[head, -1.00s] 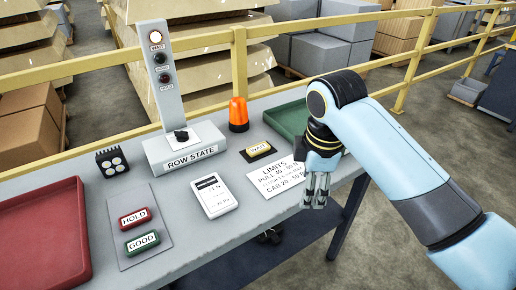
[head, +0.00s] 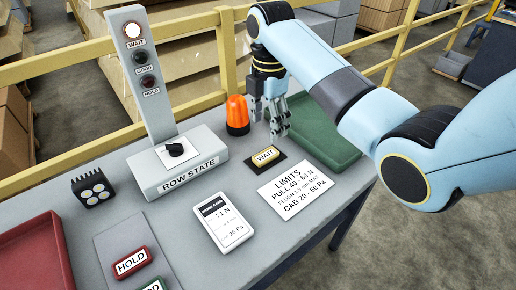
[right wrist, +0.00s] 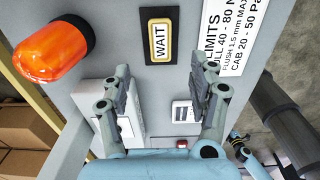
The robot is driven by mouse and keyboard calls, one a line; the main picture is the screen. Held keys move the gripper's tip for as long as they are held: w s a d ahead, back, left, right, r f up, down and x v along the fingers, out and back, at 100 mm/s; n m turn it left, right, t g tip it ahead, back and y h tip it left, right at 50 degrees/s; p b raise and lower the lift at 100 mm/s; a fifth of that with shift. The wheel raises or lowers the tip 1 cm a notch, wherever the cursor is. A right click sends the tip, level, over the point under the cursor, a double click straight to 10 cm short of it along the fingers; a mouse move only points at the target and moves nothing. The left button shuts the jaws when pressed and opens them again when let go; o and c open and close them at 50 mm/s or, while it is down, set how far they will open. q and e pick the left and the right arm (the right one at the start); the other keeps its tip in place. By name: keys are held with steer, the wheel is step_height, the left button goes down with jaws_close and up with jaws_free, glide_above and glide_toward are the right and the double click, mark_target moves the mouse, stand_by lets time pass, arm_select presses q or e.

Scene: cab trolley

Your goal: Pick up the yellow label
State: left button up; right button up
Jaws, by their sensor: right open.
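The yellow label (head: 265,156), marked WAIT, lies on a small black pad on the grey table, between the orange beacon and the LIMITS card. It also shows in the right wrist view (right wrist: 159,40), past the fingertips and roughly midway between their lines. My right gripper (head: 278,130) is open and empty, pointing down above and just behind the label, apart from it. In the right wrist view its two fingers (right wrist: 160,72) are spread wide. My left gripper is not seen in the head view.
The orange beacon (head: 237,115) stands close to the left of my right gripper. A green tray (head: 335,150) is to the right, the LIMITS card (head: 295,192) in front. The ROW STATE post (head: 145,75), a white gauge (head: 223,222) and a red tray (head: 35,255) are further left.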

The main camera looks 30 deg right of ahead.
glide_above(267, 154)
steer(key=f, duration=0.4)
steer(key=shift+s+a+f, duration=0.1)
steer(key=shift+s+f, duration=0.05)
steer(key=shift+s, duration=0.05)
steer(key=f, duration=0.5)
steer(key=shift+w, duration=0.2)
steer(key=c, duration=0.3)
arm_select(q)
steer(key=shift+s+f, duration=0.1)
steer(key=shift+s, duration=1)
arm_select(e)
steer(key=c, duration=0.7)
